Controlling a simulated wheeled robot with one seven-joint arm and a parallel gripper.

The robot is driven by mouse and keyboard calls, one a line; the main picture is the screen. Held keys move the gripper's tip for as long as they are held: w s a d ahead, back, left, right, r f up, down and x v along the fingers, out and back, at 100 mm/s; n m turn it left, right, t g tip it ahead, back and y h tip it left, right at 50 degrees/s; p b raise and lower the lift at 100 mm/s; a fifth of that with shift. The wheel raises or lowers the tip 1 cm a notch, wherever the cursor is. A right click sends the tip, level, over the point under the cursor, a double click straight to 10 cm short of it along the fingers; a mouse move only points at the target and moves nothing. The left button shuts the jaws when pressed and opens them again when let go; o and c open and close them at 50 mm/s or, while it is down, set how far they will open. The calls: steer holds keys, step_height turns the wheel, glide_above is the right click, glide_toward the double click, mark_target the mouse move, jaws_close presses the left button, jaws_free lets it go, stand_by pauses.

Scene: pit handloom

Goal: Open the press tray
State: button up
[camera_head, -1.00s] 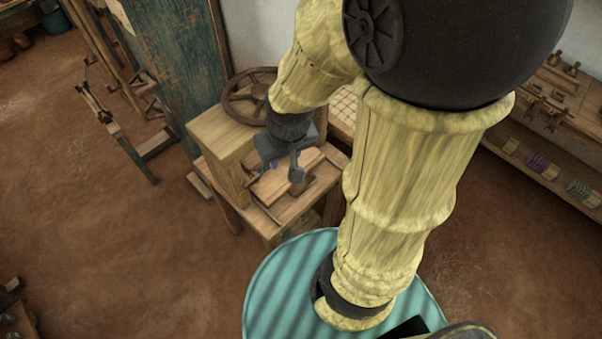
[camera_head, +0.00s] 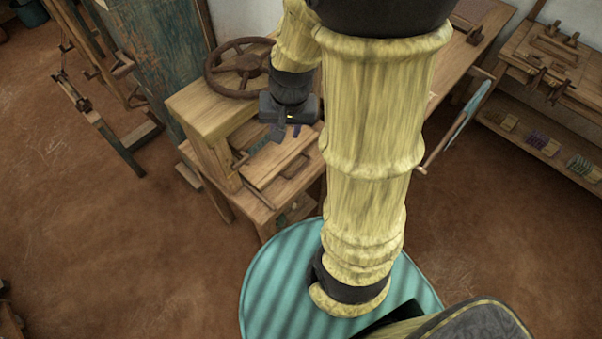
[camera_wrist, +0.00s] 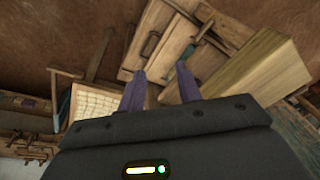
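The wooden press has a dark handwheel (camera_head: 240,68) and a thick top beam (camera_head: 212,100). Its low front holds a flat wooden board, apparently the press tray (camera_head: 265,172), with a dark handle-like piece at its right part. In the wrist view, the board (camera_wrist: 157,22) lies beyond my fingertips, with a dark bar (camera_wrist: 150,44) on it. A teal-handled piece (camera_wrist: 185,62) shows near the right finger. My gripper (camera_head: 284,132) is above the rear of the board. Its two purple fingers (camera_wrist: 162,84) are apart with nothing between them. Contact with the board cannot be told.
The press beam (camera_wrist: 250,70) is close on the right in the wrist view. A gridded pale panel (camera_wrist: 95,108) is at left there. A shelf bench (camera_head: 555,80) stands at right in the head view. The brown floor (camera_head: 90,230) at left is clear.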

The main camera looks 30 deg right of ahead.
mark_target(300, 167)
steer(key=w+d+f+m+b, duration=0.2)
steer(key=d+f+m+b, duration=0.2)
steer(key=f+b, duration=0.2)
steer(key=w+d+f+m+b, duration=0.3)
steer(key=d+f+m+b, duration=0.1)
steer(key=f, duration=0.5)
steer(key=shift+d+f+m+b, duration=0.25)
steer(key=shift+d+m+b, duration=0.15)
steer(key=shift+d+b, duration=0.45)
steer(key=shift+a+y, duration=0.1)
steer(key=shift+y, duration=0.2)
steer(key=b+x, duration=0.3)
steer(key=x, duration=1.3)
steer(key=shift+f+b, duration=0.3)
steer(key=shift+b, duration=0.05)
steer(key=shift+a+f, duration=0.1)
steer(key=shift+f, duration=0.3)
